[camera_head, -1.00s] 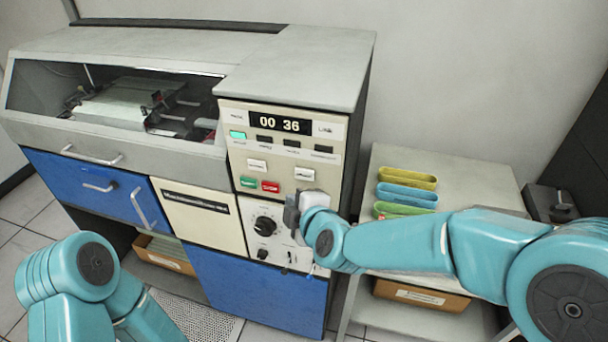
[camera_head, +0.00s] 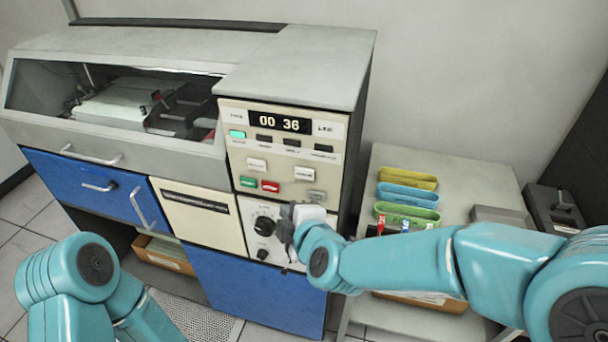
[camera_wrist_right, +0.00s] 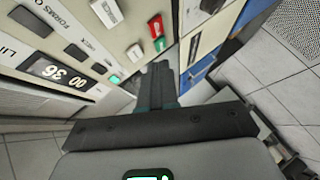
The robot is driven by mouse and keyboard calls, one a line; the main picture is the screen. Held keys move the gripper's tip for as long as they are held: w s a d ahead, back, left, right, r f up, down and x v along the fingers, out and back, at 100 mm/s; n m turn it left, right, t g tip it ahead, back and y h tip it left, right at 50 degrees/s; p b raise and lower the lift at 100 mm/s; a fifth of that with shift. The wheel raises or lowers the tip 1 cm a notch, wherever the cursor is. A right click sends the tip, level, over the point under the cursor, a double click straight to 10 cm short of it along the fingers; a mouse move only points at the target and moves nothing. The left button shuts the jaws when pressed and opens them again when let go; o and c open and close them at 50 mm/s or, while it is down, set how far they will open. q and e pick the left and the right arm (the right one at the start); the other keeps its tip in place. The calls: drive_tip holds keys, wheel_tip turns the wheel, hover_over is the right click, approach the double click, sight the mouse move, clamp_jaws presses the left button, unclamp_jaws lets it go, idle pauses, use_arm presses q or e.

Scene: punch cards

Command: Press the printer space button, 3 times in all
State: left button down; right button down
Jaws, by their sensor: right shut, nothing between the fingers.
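The cream control panel (camera_head: 235,150) carries a display reading "00 36" (camera_head: 280,123). It has two cream buttons, one left (camera_head: 257,165) and one right (camera_head: 304,174), a green button (camera_head: 248,183), a red button (camera_head: 270,187) and a greyish button (camera_head: 317,195) at lower right. Labels are too small to tell which is printer space. My right gripper (camera_head: 285,226) is shut and empty, just below the greyish button, in front of the knob panel. In the right wrist view its fingers (camera_wrist_right: 158,72) point toward the panel near the red and green buttons. My left gripper is out of view.
A black knob (camera_head: 264,225) sits left of my right gripper. A side table (camera_head: 460,175) at right holds yellow (camera_head: 407,178), blue (camera_head: 407,195) and green (camera_head: 407,215) trays. A glass-fronted card compartment (camera_head: 45,90) is at left.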

approach(296, 177)
wheel_tip(296, 177, down, 2)
drive_tip(key=w+a, duration=0.2)
drive_tip(key=a, duration=0.1)
drive_tip(key=shift+w+d+f+b, duration=0.3)
drive_tip(key=shift+w+d+b, duration=0.1)
drive_tip(key=shift+w, duration=0.35)
drive_tip(key=shift+s+r, duration=0.1)
idle(1.2)
drive_tip(key=shift+w+d, duration=0.1)
drive_tip(key=shift+w, duration=0.35)
drive_tip(key=shift+w+d+p, duration=0.15)
drive_tip(key=shift+w+p, duration=0.2)
drive_tip(key=shift+w, duration=0.05)
idle(0.5)
drive_tip(key=shift+s, duration=0.15)
drive_tip(key=shift+s+a, duration=0.25)
drive_tip(key=shift+s, duration=0.45)
